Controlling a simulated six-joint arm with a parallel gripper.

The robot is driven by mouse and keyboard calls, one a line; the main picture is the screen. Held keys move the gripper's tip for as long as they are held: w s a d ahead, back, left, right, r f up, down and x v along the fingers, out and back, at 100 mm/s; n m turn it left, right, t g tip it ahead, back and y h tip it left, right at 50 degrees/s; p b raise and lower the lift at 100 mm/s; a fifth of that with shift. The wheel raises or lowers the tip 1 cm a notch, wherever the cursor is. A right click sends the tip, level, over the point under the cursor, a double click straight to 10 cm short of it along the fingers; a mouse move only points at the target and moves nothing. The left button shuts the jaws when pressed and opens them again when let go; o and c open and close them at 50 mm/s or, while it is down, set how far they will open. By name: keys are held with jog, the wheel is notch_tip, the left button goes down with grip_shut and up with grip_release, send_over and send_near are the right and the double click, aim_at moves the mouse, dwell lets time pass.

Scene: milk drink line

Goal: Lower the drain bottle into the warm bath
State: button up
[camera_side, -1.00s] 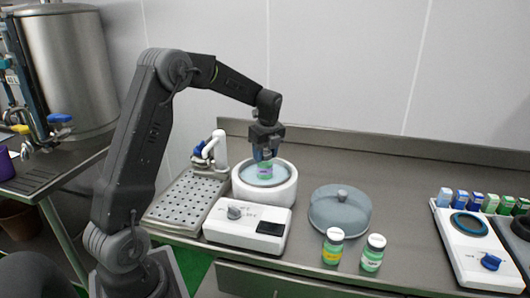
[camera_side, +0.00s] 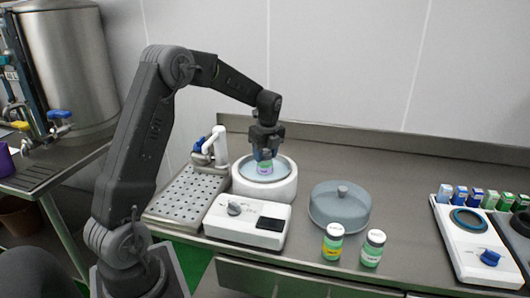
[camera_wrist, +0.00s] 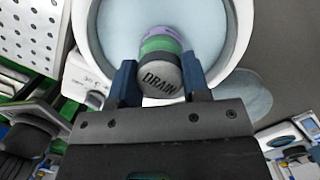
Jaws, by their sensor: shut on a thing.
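The drain bottle (camera_side: 265,167) has a green and purple body. In the wrist view its grey cap (camera_wrist: 161,79) reads "DRAIN". My gripper (camera_side: 265,155) is shut on it near the cap, with a blue finger on each side in the wrist view (camera_wrist: 161,84). The bottle is upright inside the rim of the warm bath (camera_side: 281,187), a round white basin with pale blue water. Its lower part is at the water; I cannot tell whether it touches the bottom. The bath's rim also shows in the wrist view (camera_wrist: 240,35).
A white control box (camera_side: 247,221) with a knob stands in front of the bath. A grey domed lid (camera_side: 340,208) and two green bottles (camera_side: 333,242) (camera_side: 373,249) are to the right. A perforated tray (camera_side: 188,198) lies left. A white scale (camera_side: 475,245) is far right.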

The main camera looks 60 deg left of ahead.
jog(key=shift+f, duration=1.05)
dwell(0.4)
jog(key=o, duration=1.1)
